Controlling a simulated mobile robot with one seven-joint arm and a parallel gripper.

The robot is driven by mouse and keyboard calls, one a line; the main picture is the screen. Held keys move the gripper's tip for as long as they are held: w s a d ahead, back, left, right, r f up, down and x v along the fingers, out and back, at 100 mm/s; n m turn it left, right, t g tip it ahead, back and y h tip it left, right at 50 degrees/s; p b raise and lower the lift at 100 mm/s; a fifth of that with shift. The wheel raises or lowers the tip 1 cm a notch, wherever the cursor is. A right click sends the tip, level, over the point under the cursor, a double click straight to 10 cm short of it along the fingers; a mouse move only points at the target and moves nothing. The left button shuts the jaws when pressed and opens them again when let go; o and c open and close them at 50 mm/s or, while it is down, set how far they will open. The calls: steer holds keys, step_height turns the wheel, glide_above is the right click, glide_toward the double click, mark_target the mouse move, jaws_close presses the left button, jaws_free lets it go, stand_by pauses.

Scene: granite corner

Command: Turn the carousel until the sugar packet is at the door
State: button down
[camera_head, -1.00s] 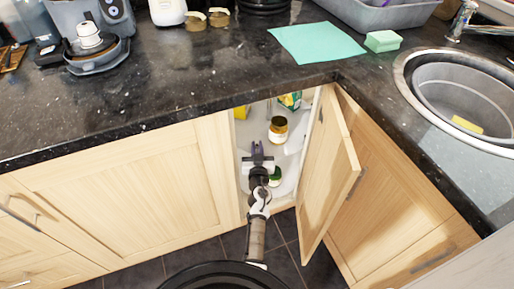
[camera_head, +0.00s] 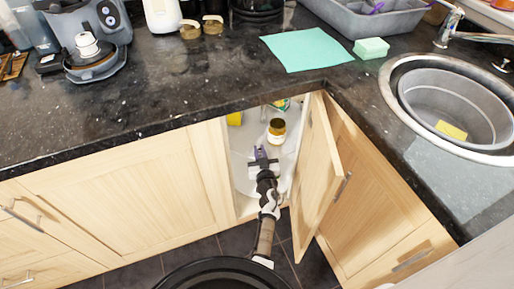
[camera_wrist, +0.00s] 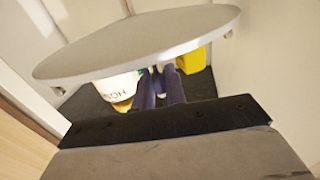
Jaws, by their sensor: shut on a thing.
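The carousel (camera_head: 241,177), a pale round shelf, sits inside the open corner cabinet. A jar (camera_head: 277,129) with a gold-brown lid stands on it, just beyond and right of my fingertips. A yellow thing (camera_head: 234,118) is at the back left, and a green-and-white pack (camera_head: 282,104) is at the back, mostly cut off by the counter. I cannot tell which is the sugar packet. My gripper (camera_head: 261,154) reaches through the doorway and appears shut on part of the carousel. In the wrist view its purple fingers (camera_wrist: 160,90) run behind the disc (camera_wrist: 140,40), which hides their tips.
The cabinet door (camera_head: 318,180) stands open just right of my arm. The dark counter edge overhangs the opening and hides the cabinet's back. The left door frame is close to the arm. The wrist view also shows the labelled jar (camera_wrist: 118,86) and yellow thing (camera_wrist: 192,60).

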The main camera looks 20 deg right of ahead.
mark_target(275, 143)
steer(key=d+p, duration=0.1)
steer(key=s+d+p, duration=0.1)
steer(key=d, duration=0.1)
steer(key=shift+d+r, duration=0.15)
steer(key=shift+s+d+p, duration=0.2)
steer(key=shift+d+p, duration=0.15)
steer(key=shift+d, duration=0.4)
steer(key=shift+s+d+p, duration=0.15)
steer(key=shift+d+p, duration=0.2)
steer(key=shift+d, duration=0.4)
steer(key=c, duration=1.5)
jaws_free()
steer(key=shift+c, duration=0.2)
steer(key=s+a, duration=0.1)
steer(key=s, duration=0.6)
steer(key=shift+s+a+p, duration=0.2)
steer(key=shift+p, duration=0.25)
